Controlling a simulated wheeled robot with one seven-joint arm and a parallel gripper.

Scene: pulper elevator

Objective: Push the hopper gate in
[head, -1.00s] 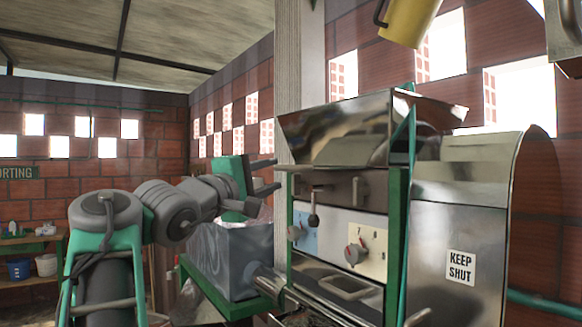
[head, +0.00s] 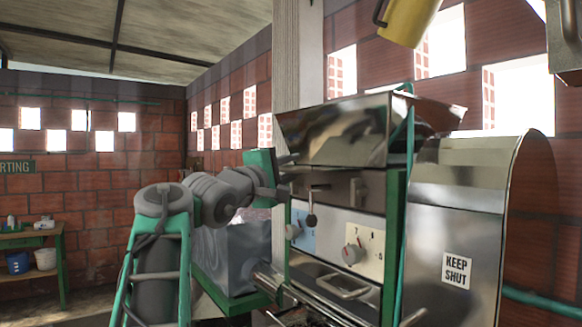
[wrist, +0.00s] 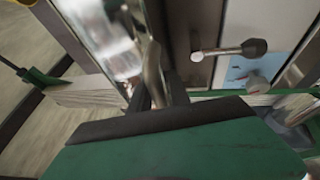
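The steel hopper (head: 335,130) tops the machine. A grey metal panel (head: 340,190) sits below it, with a small bar on its face. A lever with a dark knob (head: 311,219) hangs from this front and shows in the wrist view (wrist: 254,48). I cannot tell for certain which part is the gate. My gripper (head: 286,169) is at the left edge of the machine, just under the hopper. In the wrist view its dark fingers (wrist: 158,92) are close together around or beside a bent metal piece (wrist: 153,68). Contact and grip are unclear.
A steel cover marked KEEP SHUT (head: 457,270) stands at right. A grey bin (head: 235,255) is below my arm. A yellow container (head: 408,20) hangs above.

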